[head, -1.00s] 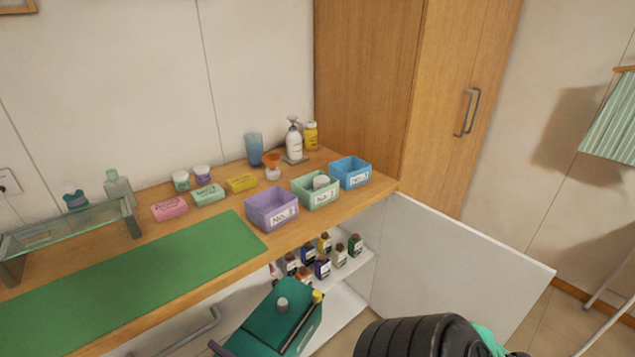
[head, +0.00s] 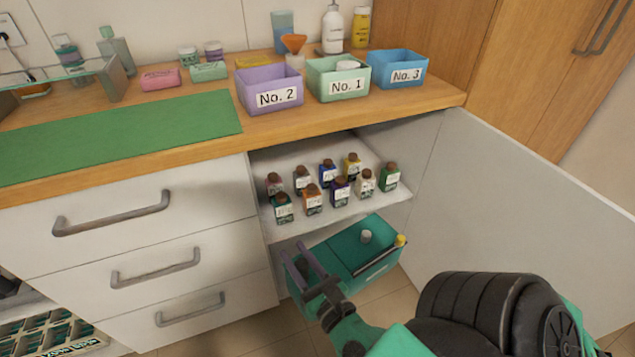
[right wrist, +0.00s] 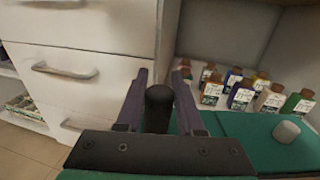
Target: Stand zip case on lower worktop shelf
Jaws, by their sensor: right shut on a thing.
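The teal zip case (head: 368,262) is in the open cupboard bay, below the shelf with the bottles. A pale knob-like piece and a dark strip with a yellow end show on it. My right gripper (head: 303,258) overlaps the case's left part. In the right wrist view the purple fingers (right wrist: 159,80) are on either side of a dark rounded piece (right wrist: 159,100), and the teal case (right wrist: 255,128) lies beyond and right. This gripper is shut on the case. The case's underside and whatever it rests on are hidden. My left gripper is out of view.
Several small bottles (head: 340,190) fill the white shelf (head: 285,238) above the case. Drawers (head: 140,210) stand left and the open door (head: 520,200) right. The wooden worktop (head: 440,98) overhead carries the purple, green and blue bins.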

